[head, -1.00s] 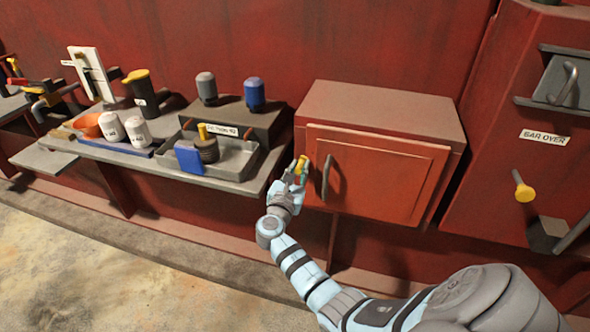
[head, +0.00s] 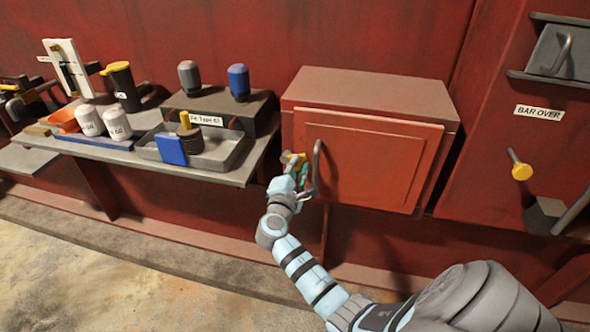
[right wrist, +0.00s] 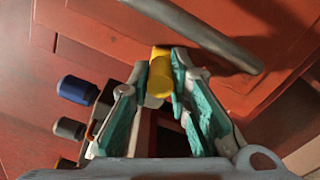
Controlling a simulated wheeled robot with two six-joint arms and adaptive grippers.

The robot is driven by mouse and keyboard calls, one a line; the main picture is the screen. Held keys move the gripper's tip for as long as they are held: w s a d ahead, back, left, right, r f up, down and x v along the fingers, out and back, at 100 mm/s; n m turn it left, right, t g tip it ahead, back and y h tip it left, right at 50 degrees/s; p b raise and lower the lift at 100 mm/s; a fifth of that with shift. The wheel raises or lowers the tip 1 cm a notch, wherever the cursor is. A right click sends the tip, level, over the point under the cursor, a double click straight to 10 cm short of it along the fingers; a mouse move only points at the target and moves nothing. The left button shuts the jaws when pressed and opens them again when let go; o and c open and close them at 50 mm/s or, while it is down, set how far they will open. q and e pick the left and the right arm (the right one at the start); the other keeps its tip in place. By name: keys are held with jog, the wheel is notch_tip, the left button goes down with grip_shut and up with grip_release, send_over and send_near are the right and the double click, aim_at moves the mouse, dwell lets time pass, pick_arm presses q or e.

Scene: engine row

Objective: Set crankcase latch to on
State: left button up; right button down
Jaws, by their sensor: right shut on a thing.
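The crankcase latch shows as a small yellow handle (head: 290,157) at the left edge of the red cabinet door (head: 375,165). In the right wrist view, its yellow end (right wrist: 160,72) sits between the fingertips. My right gripper (head: 299,170), with teal finger pads, is shut on the yellow handle, just left of the door's grey bar handle (head: 318,165). The gripper hides the latch's base. The door looks closed. My left gripper is not in view.
A grey shelf (head: 215,175) left of the cabinet holds a tray (head: 228,160), a blue block (head: 171,150), white canisters and capped bottles. A yellow-ended lever (head: 521,171) and a "BAR OVER" label (head: 540,112) are on the right panel. The floor in front is clear.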

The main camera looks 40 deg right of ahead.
jog(key=f+m+b, duration=0.1)
jog(key=m, duration=0.1)
jog(key=shift+s+d+f+m+b, duration=0.1)
jog(key=shift+m+b, duration=0.2)
jog(key=shift+b, duration=0.1)
jog(key=shift+f+m, duration=0.1)
jog(key=shift+m, duration=0.2)
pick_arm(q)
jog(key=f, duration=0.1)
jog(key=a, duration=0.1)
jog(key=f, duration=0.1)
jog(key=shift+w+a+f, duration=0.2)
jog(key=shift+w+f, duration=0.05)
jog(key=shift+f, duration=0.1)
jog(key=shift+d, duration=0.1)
